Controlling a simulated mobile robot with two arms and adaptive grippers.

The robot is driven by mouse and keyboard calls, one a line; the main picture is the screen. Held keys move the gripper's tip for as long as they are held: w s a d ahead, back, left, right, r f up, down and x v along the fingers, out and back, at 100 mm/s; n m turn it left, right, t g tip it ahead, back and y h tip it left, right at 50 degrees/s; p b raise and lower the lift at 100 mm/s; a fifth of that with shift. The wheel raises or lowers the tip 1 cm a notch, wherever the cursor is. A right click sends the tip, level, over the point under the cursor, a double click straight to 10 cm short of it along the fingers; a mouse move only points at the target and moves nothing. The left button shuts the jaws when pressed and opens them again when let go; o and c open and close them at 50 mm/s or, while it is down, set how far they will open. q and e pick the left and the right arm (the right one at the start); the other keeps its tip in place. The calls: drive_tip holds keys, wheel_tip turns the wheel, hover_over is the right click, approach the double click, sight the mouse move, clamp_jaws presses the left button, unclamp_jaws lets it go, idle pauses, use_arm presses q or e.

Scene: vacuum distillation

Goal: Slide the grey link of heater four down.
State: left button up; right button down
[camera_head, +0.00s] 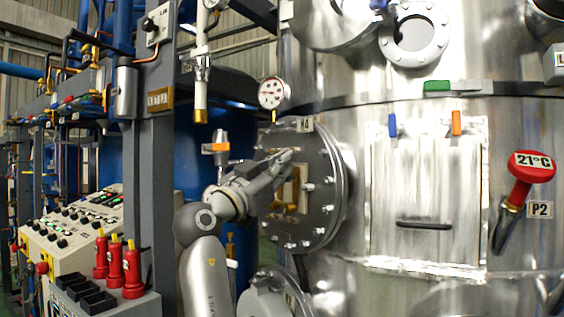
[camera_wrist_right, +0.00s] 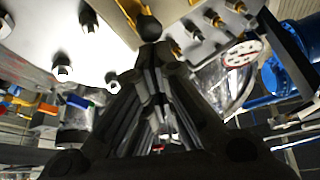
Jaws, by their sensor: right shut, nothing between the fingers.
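A round bolted flange (camera_head: 325,152) stands on the side of the steel vessel, with a small label above it too small to read surely. A pale square panel with brass-coloured parts (camera_head: 289,195) sits at its middle, partly behind my arm. My right gripper (camera_head: 287,158) is shut and empty in front of this flange. In the right wrist view, the shut fingers (camera_wrist_right: 153,52) point at a dark rounded piece (camera_wrist_right: 149,27) beside brass fittings. I cannot tell whether they touch it. I cannot clearly make out the grey link. My left gripper is not in view.
A pressure gauge (camera_head: 272,93) is just above the flange. An orange-handled valve (camera_head: 216,147) is left of my gripper. A control panel (camera_head: 70,230) and red bottles (camera_head: 132,272) stand lower left. A hatch (camera_head: 425,190) and a red thermometer (camera_head: 530,175) are right.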

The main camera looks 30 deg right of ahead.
wheel_tip(320, 180, down, 3)
drive_tip(key=b, duration=0.2)
drive_tip(key=shift+f+b, duration=0.1)
drive_tip(key=shift+b, duration=0.3)
